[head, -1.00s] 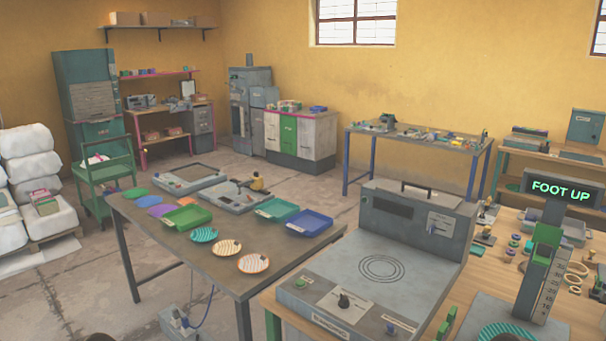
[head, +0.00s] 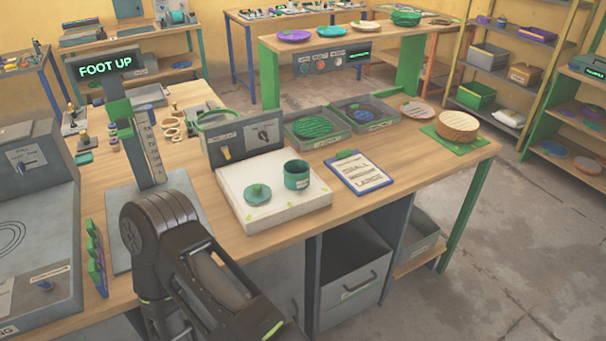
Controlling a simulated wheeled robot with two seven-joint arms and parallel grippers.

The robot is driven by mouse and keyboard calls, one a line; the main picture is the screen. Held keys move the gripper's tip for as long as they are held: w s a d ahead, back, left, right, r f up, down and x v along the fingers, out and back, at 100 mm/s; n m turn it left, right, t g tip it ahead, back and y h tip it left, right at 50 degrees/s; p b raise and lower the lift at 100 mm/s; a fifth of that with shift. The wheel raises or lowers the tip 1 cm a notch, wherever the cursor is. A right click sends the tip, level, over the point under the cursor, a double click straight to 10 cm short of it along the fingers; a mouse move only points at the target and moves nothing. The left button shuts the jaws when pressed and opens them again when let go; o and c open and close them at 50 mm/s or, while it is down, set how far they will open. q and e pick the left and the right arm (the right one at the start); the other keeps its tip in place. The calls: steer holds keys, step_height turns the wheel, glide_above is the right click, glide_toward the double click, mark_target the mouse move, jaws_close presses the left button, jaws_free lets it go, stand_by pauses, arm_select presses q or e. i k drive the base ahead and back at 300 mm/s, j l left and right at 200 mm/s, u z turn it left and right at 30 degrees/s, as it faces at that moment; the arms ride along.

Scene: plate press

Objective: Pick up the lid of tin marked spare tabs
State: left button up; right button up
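A small teal tin (head: 296,176) stands upright on a white slab (head: 280,212) on the wooden bench. Its top looks open, and I can read no mark on it. A flat round green piece with a knob, which looks like a lid (head: 258,193), lies on the same slab, just left of the tin and apart from it. I cannot tell whether this is the tin marked spare tabs. One of my dark arms reaches up in front of the bench, left of the slab; its gripper does not show. My other gripper is out of view too.
A grey box with a switch (head: 243,137) stands behind the slab. Two trays (head: 318,140) with round pieces lie behind the tin. A blue clipboard (head: 357,172) lies to the right. The foot gauge (head: 137,145) stands to the left. Bare bench shows at right (head: 405,157).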

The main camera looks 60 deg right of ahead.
mark_target(297, 172)
steer(key=z, duration=2.2)
